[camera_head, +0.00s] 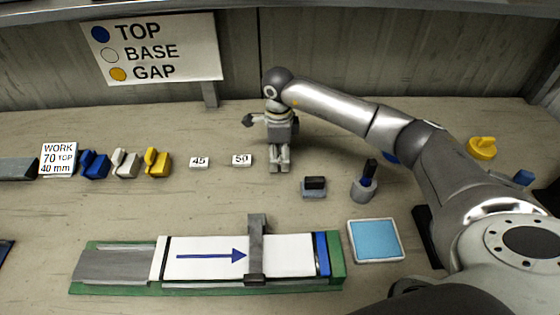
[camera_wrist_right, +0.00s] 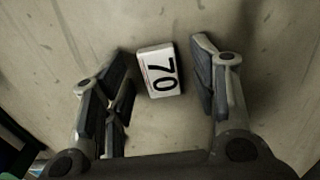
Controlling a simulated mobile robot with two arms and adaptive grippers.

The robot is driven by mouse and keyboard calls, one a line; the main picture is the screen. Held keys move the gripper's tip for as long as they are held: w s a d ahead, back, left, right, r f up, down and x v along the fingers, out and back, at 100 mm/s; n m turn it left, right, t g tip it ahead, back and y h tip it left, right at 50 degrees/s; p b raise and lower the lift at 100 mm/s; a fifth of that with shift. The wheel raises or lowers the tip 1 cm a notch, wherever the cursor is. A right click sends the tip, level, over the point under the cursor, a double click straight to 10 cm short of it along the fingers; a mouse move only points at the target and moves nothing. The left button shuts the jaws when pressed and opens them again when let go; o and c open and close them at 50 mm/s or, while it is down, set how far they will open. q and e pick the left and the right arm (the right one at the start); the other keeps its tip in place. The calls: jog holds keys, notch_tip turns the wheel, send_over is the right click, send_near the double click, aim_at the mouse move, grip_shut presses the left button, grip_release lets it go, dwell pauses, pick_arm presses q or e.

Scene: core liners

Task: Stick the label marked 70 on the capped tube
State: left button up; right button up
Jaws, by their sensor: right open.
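The label marked 70 (camera_wrist_right: 160,71) is a small white block lying on the bench in the right wrist view, between the fingers. My right gripper (camera_wrist_right: 160,88) is open around it, with gaps on both sides. In the head view my right gripper (camera_head: 279,166) points down at the bench right of the 50 label, and hides the 70 label. The capped tube (camera_head: 210,256) lies in a green cradle (camera_head: 210,287) at the front. It is white with a blue arrow pointing right, a white cap at left and a blue cap (camera_head: 321,253) at right. My left gripper is out of view.
Labels 45 (camera_head: 199,162) and 50 (camera_head: 242,160) lie to the left. A grey bracket (camera_head: 257,232) crosses the tube. A blue pad (camera_head: 375,241), a holder (camera_head: 364,188) and a dark-topped block (camera_head: 314,187) stand to the right. Blue, white and yellow caps stand beside the work card (camera_head: 58,159).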

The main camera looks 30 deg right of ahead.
aim_at(279, 158)
jog(key=c, duration=1)
jog(key=shift+r+p, duration=1.7)
jog(key=shift+r, duration=1.35)
